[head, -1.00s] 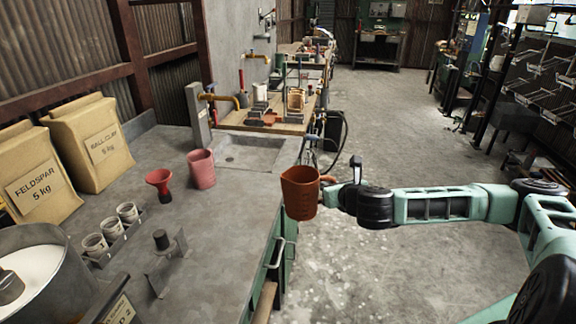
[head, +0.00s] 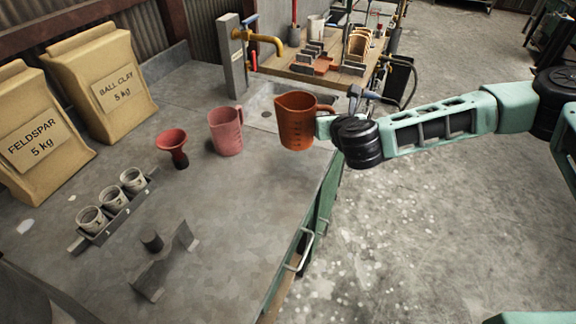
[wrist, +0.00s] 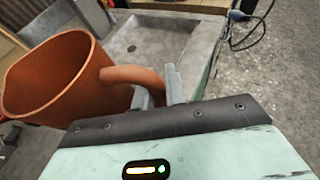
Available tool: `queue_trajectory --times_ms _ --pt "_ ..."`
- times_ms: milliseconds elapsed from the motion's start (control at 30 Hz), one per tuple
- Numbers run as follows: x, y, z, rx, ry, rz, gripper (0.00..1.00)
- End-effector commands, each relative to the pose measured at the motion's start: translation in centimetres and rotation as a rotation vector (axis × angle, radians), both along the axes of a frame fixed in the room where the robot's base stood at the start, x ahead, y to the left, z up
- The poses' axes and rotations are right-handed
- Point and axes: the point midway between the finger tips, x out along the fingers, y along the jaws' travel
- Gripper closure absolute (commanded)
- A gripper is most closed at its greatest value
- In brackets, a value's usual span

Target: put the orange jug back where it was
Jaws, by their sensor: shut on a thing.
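The orange jug (head: 297,124) is upright near the right edge of the grey counter, in front of the sink, in the head view. My gripper (head: 326,124) is shut on its handle from the right. In the wrist view the jug (wrist: 60,85) fills the left side, and the gripper fingers (wrist: 160,92) close around the handle's lower part. The jug's inside is partly visible and no contents show. I cannot tell whether its base touches the counter or hangs just above it.
A pink jug (head: 226,132) and a red funnel (head: 172,147) stand left of the orange jug. A rack of small cups (head: 112,208) and a metal stand (head: 160,262) are nearer. Bags (head: 100,88) stand at the back left. The front right counter (head: 240,220) is clear.

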Motion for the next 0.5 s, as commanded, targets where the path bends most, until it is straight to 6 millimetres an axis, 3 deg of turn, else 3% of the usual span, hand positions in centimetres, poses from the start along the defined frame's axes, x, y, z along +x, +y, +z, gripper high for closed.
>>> queue_trajectory --times_ms 33,167,500 --pt "-0.1 1.2 0.3 -0.002 -0.004 0.01 1.0" --pt "-0.3 2.4 0.1 0.0 0.001 0.015 1.0" --pt "-0.4 2.6 -5.1 0.0 0.002 0.016 1.0"
